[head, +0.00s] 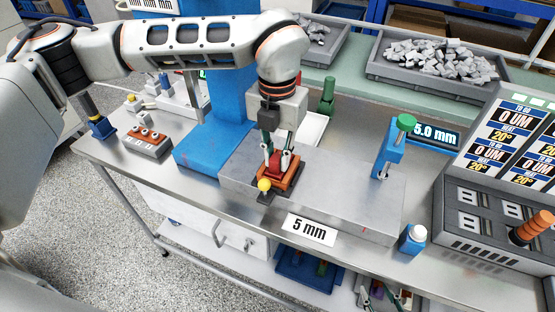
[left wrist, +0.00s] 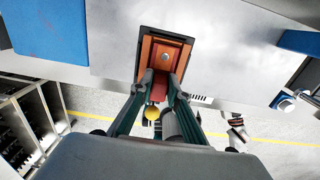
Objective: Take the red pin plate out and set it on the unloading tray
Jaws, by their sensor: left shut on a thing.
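The red pin plate (head: 281,176) is an orange-red plate with a red raised grip, on a dark base on the grey metal block at the bench's middle. In the left wrist view the plate (left wrist: 167,56) shows a grey round pin in its centre and a dark surround. My left gripper (head: 277,160) points down over it, its fingers shut on the red grip (left wrist: 160,85). Whether the plate is clear of its base cannot be told. A white tray (head: 314,129) stands behind the gripper, partly hidden; I cannot tell whether it is the unloading tray. My right gripper is not seen.
A yellow ball knob (head: 264,185) sits just in front of the plate. A blue clamp post with a green knob (head: 405,122) stands to the right. A blue stand (head: 205,146) is left, near a button box (head: 148,142). Bins of grey parts (head: 440,62) are behind.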

